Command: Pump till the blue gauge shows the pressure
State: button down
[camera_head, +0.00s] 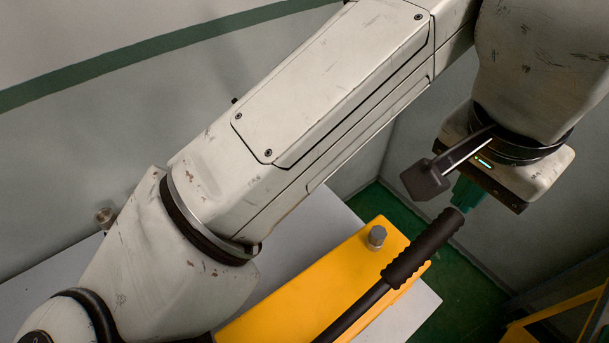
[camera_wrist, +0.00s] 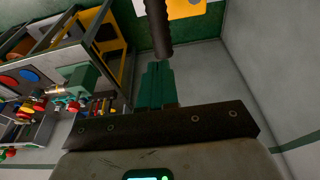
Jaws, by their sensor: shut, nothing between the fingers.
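The pump has a yellow body (camera_head: 300,290) on a pale top and a long black lever handle (camera_head: 422,248) rising to the upper right. The handle grip also shows at the top of the wrist view (camera_wrist: 157,28). My gripper (camera_head: 466,195) has green fingers and is shut and empty at the handle's free end. In the wrist view, its fingers (camera_wrist: 157,82) are just below the grip's end; whether they touch it I cannot tell. A round blue face (camera_wrist: 9,81) shows at the left of the wrist view, too small to read; I cannot tell if it is the gauge.
In the wrist view, a bench with several coloured fittings (camera_wrist: 70,104) stands left, beside a yellow frame (camera_wrist: 103,40). A round red face (camera_wrist: 31,75) is by the blue one. Grey walls (camera_wrist: 270,70) close the right side. Green floor (camera_head: 375,200) shows behind the pump.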

aim_at(438, 231)
jog(key=shift+a+b+x, duration=0.1)
jog(key=shift+b+x, duration=0.35)
jog(key=shift+x, duration=0.15)
jog(key=shift+a+b+x, duration=0.15)
jog(key=shift+b+x, duration=0.25)
jog(key=shift+x, duration=0.25)
jog(key=b+x, duration=0.3)
jog(key=a+b+x, duration=0.1)
jog(key=x, duration=0.1)
jog(key=shift+s+f, duration=0.1)
jog(key=shift+s, duration=0.25)
jog(key=shift+b+x, duration=1.65)
jog(key=shift+x, duration=0.75)
jog(key=p+v, duration=0.4)
jog(key=v, duration=0.1)
jog(key=shift+p, duration=0.35)
